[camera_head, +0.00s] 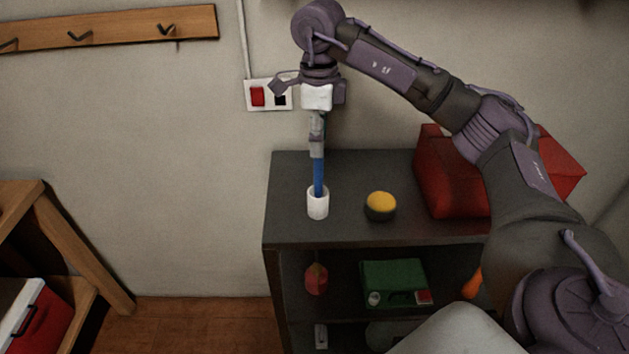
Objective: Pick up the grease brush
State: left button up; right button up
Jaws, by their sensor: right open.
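The grease brush appears to be the blue-handled tool (318,176) standing upright in a small white cup (318,205) on the dark shelf unit's top. Its lower end is hidden in the cup. My right gripper (317,148) points straight down directly above the cup, with its fingertips at the upper end of the blue handle. The jaws are open but seen nearly edge-on, so I cannot tell whether the handle's top is between them or behind them. My left gripper is not in view.
A round dark tin with a yellow top (380,205) stands right of the cup. A red box (443,185) sits farther right, partly behind my arm. The shelf unit (350,232) holds a green case (393,280) below. A wall socket (268,95) is behind my gripper.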

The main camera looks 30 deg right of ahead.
aim_at(318, 196)
notch_tip(318, 196, down, 4)
jog(key=shift+w+d+r, duration=0.15)
jog(key=shift+r, duration=0.1)
jog(key=shift+f+p, duration=0.55)
jog(key=shift+p, duration=0.1)
notch_tip(318, 196, down, 4)
jog(key=shift+r+p, duration=0.2)
jog(key=shift+p, duration=0.5)
jog(key=shift+f, duration=0.35)
grip_shut()
